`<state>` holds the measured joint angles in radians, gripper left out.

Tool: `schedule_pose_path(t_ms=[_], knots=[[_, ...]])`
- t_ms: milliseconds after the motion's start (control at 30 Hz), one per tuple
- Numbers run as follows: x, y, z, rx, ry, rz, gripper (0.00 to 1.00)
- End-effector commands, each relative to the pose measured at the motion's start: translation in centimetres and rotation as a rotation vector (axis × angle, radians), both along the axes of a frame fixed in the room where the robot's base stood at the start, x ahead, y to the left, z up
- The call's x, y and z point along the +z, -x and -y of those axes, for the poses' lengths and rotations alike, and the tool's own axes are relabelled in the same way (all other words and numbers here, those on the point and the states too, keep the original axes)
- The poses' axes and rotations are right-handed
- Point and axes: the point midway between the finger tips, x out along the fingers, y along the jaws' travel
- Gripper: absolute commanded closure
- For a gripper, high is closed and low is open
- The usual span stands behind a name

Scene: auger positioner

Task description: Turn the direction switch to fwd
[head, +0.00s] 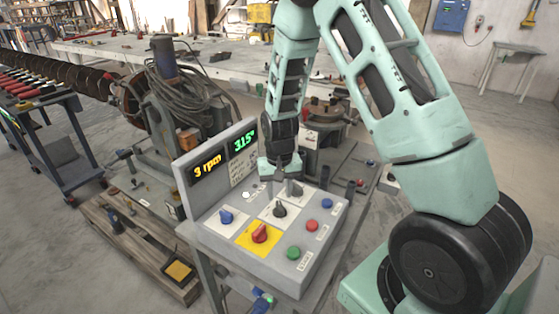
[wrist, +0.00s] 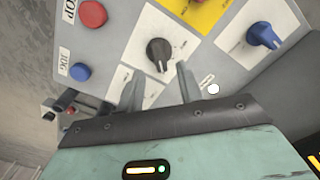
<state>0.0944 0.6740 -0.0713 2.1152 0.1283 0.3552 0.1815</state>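The control box (head: 300,262) has a sloped top with several knobs; I cannot read which label marks the direction switch. A black knob (head: 280,209) sits on a white plate near the middle, and it shows in the wrist view (wrist: 159,50). A blue knob (head: 226,216) is at the left and also shows in the wrist view (wrist: 263,36). A red knob (head: 260,233) is on a yellow plate. My gripper (head: 281,186) is over the back of the top, behind the black knob. In the wrist view its fingers (wrist: 160,84) are apart, with part of a white plate between them.
Blue, red (head: 312,226) and green (head: 293,252) buttons line the box's right side. The upright display panel (head: 215,166) reads 3 rpm and 3.15 and stands close to my gripper. A small white round piece (wrist: 213,89) is beside the right finger in the wrist view.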

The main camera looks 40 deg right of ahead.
Motion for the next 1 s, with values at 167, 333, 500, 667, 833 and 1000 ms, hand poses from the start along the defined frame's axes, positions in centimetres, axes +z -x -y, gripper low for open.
schedule_pose_path(t_ms=[167, 333, 500, 667, 833, 1000], knots=[[4.0, -0.1, 0.0, -0.001, 0.001, 0.006, 0.64], [7.9, -0.1, 0.0, 0.000, 0.001, 0.007, 0.64], [11.0, -0.1, 0.0, -0.001, 0.000, 0.005, 0.64], [12.7, 0.0, 0.0, -0.001, 0.000, 0.003, 0.64], [13.1, 0.1, 0.0, -0.001, 0.000, 0.000, 0.64], [13.1, 0.0, 0.0, -0.001, 0.000, 0.000, 0.64]])
